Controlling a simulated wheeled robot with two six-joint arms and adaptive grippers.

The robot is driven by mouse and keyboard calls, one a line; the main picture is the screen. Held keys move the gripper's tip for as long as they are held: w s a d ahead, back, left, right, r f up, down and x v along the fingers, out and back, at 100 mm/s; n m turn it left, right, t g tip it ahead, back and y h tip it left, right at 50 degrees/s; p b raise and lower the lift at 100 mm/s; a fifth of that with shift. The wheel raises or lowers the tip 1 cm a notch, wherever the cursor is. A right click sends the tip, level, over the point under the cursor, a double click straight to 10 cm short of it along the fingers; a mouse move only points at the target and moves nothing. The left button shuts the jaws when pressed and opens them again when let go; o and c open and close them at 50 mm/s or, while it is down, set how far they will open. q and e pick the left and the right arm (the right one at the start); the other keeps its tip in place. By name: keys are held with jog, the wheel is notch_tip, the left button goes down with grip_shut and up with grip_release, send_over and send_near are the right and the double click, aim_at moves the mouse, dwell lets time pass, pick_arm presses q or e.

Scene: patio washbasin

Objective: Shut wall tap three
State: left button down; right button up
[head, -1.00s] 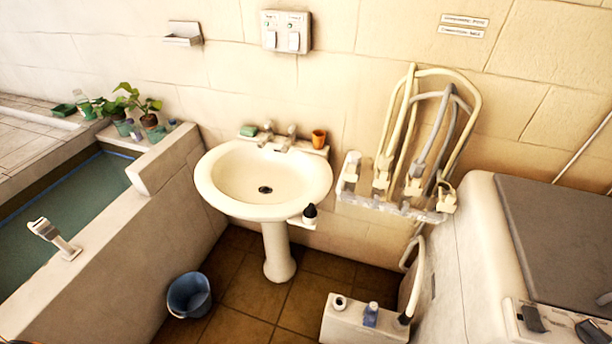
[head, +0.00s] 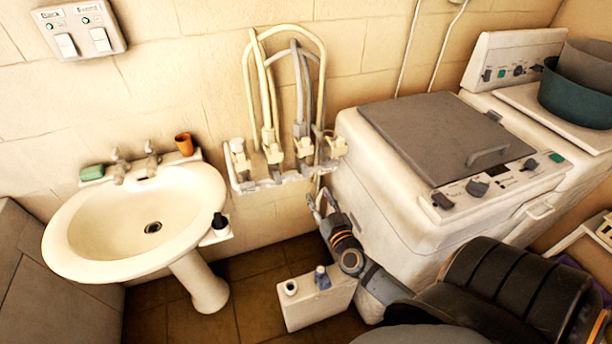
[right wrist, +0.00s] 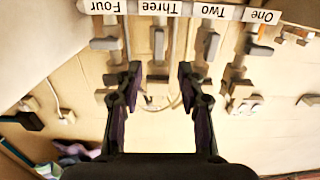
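Wall tap three (right wrist: 158,42) is below the label "Three" (right wrist: 170,8) in the right wrist view, which shows the row upside down. Its dark lever runs up and down in that picture, in line with the gap between my fingers. In the head view, tap three (head: 303,147) is third from the left on the wall row, with a grey hose behind it. My right gripper (right wrist: 160,72) is open and empty, one finger to each side of that line; contact does not show. In the head view my right gripper (head: 318,203) is just below the row's right end. My left gripper is out of view.
Tap four (right wrist: 104,44) and tap two (right wrist: 211,45) flank tap three closely. The washing machine (head: 385,200) stands right of my right arm. The washbasin (head: 100,225) is left. A white box (head: 310,302) with small bottles is below the gripper.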

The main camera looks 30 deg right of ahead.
aim_at(307, 170)
jog(key=x, duration=0.3)
jog(key=r+x, duration=0.1)
jog(key=x, duration=0.6)
jog(key=shift+w+d+r, duration=0.2)
jog(key=shift+w+r, duration=0.1)
jog(key=shift+c, duration=0.4)
grip_shut()
